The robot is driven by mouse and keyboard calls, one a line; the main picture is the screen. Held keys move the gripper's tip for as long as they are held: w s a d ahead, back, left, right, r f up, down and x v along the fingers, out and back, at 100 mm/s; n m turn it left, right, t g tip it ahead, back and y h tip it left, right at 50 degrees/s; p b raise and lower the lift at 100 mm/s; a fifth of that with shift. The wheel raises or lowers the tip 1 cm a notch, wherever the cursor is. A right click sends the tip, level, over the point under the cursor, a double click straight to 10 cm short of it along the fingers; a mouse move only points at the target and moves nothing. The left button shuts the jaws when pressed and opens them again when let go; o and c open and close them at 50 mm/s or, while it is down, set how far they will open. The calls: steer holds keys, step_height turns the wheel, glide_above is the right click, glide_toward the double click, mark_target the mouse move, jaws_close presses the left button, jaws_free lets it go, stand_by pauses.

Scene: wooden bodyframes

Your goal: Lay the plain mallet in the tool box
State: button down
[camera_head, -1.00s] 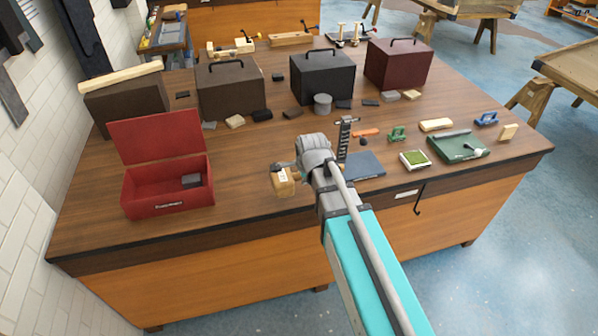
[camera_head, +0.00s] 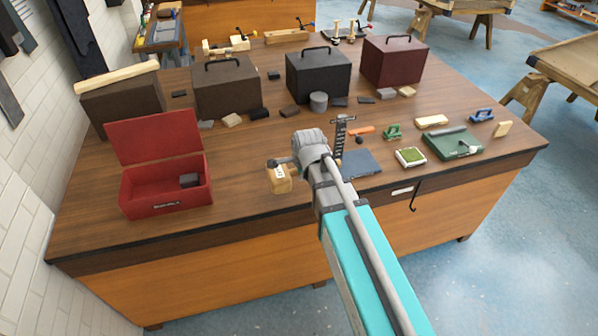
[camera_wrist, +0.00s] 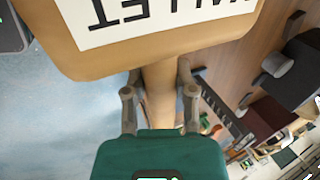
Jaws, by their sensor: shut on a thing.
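The mallet has a light wooden head (camera_head: 280,178) with a white label; in the wrist view the head (camera_wrist: 165,62) fills the top, with "MALLET" lettering partly cut off. My gripper (camera_head: 284,163) is shut on its wooden handle, which shows between the fingers (camera_wrist: 159,78) in the wrist view. The mallet is over the front middle of the bench; its exact height is hard to tell. The red tool box (camera_head: 165,204) stands open at the bench's left, lid up at the back, with a small dark block (camera_head: 189,180) inside. My gripper is right of it.
Closed cases, brown (camera_head: 227,88), black (camera_head: 319,76) and maroon (camera_head: 394,62), stand along the back. A blue-grey flat item (camera_head: 361,163) and a green case (camera_head: 453,144) lie to the right. Bench top (camera_head: 238,182) between tool box and mallet is clear.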

steer(key=shift+r+p, duration=2.15)
steer(key=shift+r, duration=0.25)
steer(key=shift+f, duration=0.2)
step_height(320, 180, down, 7)
steer(key=b, duration=0.7)
steer(key=shift+d, duration=0.1)
